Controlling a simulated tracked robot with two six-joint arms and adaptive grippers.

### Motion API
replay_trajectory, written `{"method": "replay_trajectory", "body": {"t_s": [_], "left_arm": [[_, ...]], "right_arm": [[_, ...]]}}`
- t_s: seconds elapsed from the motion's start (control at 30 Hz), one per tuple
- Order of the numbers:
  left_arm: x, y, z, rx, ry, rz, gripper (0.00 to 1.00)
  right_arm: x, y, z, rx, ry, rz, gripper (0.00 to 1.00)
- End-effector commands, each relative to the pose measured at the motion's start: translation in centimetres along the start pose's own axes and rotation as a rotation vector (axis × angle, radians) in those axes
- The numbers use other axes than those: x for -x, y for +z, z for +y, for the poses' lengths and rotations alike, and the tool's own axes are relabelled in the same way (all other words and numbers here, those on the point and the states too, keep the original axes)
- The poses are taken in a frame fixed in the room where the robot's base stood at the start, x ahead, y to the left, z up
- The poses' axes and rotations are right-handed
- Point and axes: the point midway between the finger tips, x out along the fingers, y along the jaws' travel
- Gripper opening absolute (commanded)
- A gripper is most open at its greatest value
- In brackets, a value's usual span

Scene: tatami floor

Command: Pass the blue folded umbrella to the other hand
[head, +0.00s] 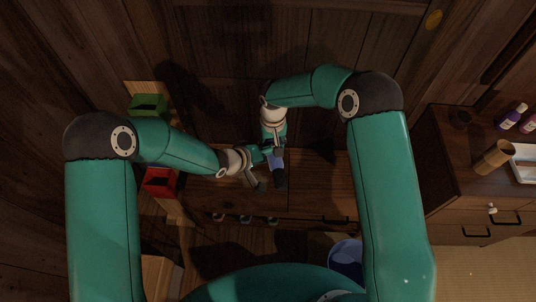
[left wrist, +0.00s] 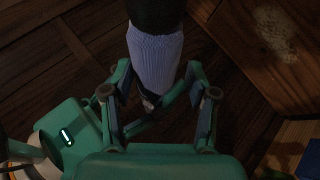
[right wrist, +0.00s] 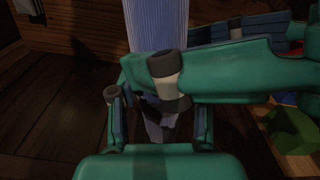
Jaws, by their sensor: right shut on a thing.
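The blue folded umbrella (head: 276,161) hangs in mid-air at the centre of the head view, with a dark end (head: 280,180) at the bottom. My right gripper (head: 273,148) is shut on it from above; in the right wrist view the ribbed blue umbrella (right wrist: 156,30) runs between its fingers. My left gripper (head: 263,172) is beside the umbrella with its fingers spread. In the left wrist view the pale blue umbrella (left wrist: 155,55) and its dark end lie between the open fingers. Contact there is hard to tell. My left arm partly hides the umbrella in the right wrist view.
A wooden cabinet (head: 318,180) stands below the grippers. A dresser (head: 460,190) with bottles and a brown cup (head: 494,157) is at the right. A blue bin (head: 345,256) stands in front.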

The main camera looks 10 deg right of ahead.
Motion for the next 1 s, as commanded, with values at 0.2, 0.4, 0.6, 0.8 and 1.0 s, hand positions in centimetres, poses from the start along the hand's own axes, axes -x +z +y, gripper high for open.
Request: {"method": "replay_trajectory", "body": {"t_s": [0.2,0.4,0.6,0.8,1.0], "left_arm": [[-0.1,0.2,-1.1,0.021,-0.024,-0.007,0.05],[-0.1,0.2,-1.1,0.023,-0.023,-0.007,0.05],[0.0,0.2,-0.9,0.017,-0.019,-0.006,0.05],[0.0,0.1,-0.7,0.013,-0.015,-0.004,0.05],[0.0,0.1,-0.6,0.011,-0.014,-0.003,0.05]], "right_arm": [[0.5,0.0,0.3,-0.001,0.006,-0.003,0.04],[0.5,0.0,0.3,-0.002,0.007,-0.002,0.71],[0.4,0.0,0.3,-0.002,0.005,-0.002,0.77],[0.6,0.0,0.2,-0.001,0.005,-0.002,0.77],[2.9,-0.1,0.1,0.0,0.004,0.001,0.77]]}}
